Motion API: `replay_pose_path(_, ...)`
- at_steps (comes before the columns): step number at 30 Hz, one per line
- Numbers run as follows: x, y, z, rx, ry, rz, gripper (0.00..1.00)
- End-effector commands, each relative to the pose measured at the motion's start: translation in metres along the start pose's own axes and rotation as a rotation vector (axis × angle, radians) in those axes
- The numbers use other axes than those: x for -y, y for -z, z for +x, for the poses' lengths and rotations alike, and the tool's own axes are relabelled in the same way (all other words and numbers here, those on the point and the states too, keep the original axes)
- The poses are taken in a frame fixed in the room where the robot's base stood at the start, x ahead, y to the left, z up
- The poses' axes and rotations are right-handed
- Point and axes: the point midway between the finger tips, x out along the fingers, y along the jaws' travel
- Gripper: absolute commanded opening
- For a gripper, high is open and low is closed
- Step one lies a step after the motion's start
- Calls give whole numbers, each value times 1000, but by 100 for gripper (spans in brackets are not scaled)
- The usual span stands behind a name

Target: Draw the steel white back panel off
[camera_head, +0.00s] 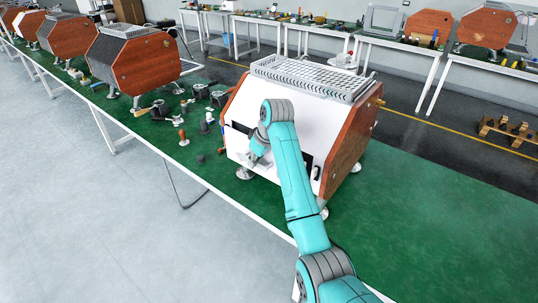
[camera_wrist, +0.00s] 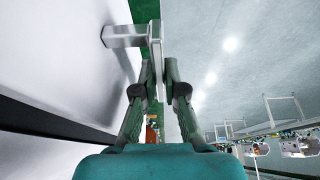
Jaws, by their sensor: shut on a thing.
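The espresso machine stands on the green bench, its white panel (camera_head: 245,103) facing me. It has red-brown wood sides (camera_head: 350,130) and a grey rack (camera_head: 312,76) on top. In the wrist view the panel (camera_wrist: 45,60) fills the left side, with a grey bar handle (camera_wrist: 125,37) standing out from it. My gripper (camera_head: 258,150) is at the panel's lower front. In the wrist view my gripper (camera_wrist: 160,70) is shut on the handle's outer bar. The panel looks upright and in place against the machine. My arm hides part of the panel's middle.
Loose parts, such as a copper-coloured piece (camera_head: 183,137), lie on the green bench (camera_head: 410,210) left of the machine. Another machine (camera_head: 135,62) stands further left. The bench to the right is clear. Other tables stand behind.

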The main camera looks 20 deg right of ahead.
Motion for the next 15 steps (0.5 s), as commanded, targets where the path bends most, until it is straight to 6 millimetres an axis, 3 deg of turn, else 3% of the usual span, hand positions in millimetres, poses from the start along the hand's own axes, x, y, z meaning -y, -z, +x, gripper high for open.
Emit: replay_pose_path(15,39,1,-1,-3,-3,-1,0)
